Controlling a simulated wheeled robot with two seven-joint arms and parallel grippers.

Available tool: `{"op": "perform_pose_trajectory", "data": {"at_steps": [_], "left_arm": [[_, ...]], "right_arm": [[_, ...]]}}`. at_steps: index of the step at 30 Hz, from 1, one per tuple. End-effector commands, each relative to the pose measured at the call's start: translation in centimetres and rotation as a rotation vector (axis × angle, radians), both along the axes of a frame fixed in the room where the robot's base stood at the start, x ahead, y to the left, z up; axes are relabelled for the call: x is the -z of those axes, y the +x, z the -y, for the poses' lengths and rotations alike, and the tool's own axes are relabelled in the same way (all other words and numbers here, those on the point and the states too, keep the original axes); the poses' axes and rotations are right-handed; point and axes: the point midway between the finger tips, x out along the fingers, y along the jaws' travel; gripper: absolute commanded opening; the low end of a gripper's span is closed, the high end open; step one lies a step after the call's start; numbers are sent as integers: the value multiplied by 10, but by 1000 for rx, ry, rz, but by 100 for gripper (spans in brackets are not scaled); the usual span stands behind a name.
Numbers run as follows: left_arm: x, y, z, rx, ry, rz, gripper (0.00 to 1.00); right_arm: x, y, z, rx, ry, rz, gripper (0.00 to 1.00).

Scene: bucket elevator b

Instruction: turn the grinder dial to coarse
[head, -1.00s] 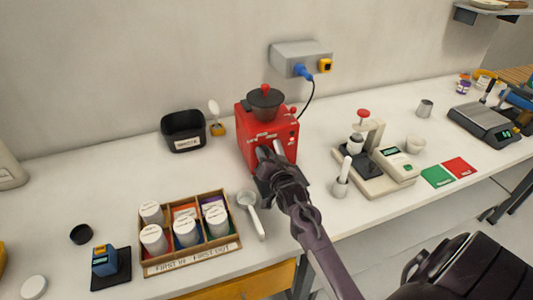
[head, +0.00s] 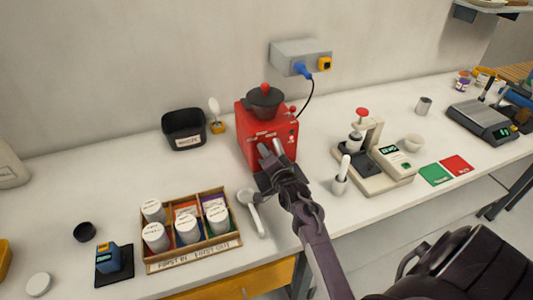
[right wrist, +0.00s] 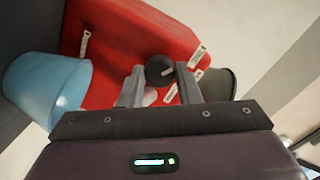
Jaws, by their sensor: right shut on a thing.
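The red grinder (head: 267,130) stands on the counter by the wall, with a dark hopper and a red knob on top. My right gripper (head: 268,152) is at its front face and covers the dial in the head view. In the right wrist view, the black round dial (right wrist: 160,70) with a pale pointer mark lies between the two fingertips of my right gripper (right wrist: 160,88), which is shut on it. Small white labels sit on the red face around the dial; their words are too small to read. My left gripper is not in view.
A blue cup (right wrist: 47,88) is close beside the fingers in the right wrist view. On the counter, a wooden tray (head: 193,254) of jars and a white scoop (head: 252,212) are near the arm. A tamping station (head: 372,170) stands to the right.

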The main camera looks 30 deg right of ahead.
Motion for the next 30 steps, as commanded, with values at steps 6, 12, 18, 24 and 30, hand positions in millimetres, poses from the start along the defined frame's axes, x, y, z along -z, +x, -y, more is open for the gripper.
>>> {"op": "perform_pose_trajectory", "data": {"at_steps": [6,12,18,24,30], "left_arm": [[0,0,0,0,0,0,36],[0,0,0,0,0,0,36],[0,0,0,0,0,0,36],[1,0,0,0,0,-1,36],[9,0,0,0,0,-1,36]], "right_arm": [[0,0,0,2,3,0,7],[0,0,0,2,2,0,42],[0,0,0,1,1,0,52],[1,-2,-1,1,1,-1,52],[2,-27,-6,2,1,-2,52]]}}
